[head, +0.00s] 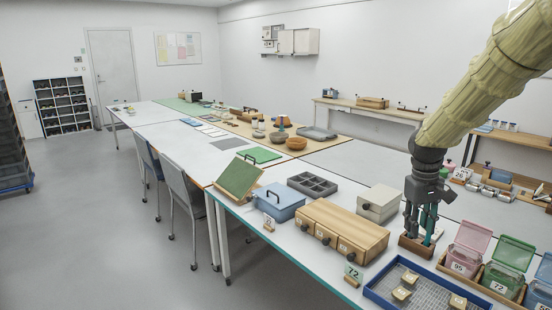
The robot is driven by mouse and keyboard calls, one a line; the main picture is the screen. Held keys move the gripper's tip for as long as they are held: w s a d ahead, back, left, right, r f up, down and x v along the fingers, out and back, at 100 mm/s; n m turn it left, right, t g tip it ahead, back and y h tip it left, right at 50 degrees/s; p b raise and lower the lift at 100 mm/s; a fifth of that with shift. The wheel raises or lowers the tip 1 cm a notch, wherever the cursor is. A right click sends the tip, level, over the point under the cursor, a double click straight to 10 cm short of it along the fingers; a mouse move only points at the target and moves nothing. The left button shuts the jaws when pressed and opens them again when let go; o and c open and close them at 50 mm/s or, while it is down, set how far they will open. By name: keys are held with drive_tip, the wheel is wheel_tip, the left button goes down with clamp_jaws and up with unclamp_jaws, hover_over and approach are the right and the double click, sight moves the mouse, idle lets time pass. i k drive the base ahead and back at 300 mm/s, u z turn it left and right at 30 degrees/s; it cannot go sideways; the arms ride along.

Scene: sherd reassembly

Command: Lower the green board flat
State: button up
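The green board (239,176) has a wooden frame and stands tilted near the left edge of the near table. A dark handle or bar shows along its upper edge. My gripper (416,238) points down at the right, far from the board. Its fingertips are at a small wooden holder (409,247) with something pale and teal in it. The fingers are small and partly overlap the holder, so I cannot tell whether they are open or shut.
A blue box (279,204) with a handle stands just right of the board, with a dark compartment tray (312,185) behind it. A wooden drawer box (328,230) and white box (378,203) stand between board and gripper. A flat green mat (260,155) lies behind the board.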

sight(240, 176)
drive_tip(key=z, duration=0.15)
drive_tip(key=i, duration=1.6)
drive_tip(key=u, duration=0.75)
drive_tip(key=i, duration=0.95)
drive_tip(key=u, duration=0.5)
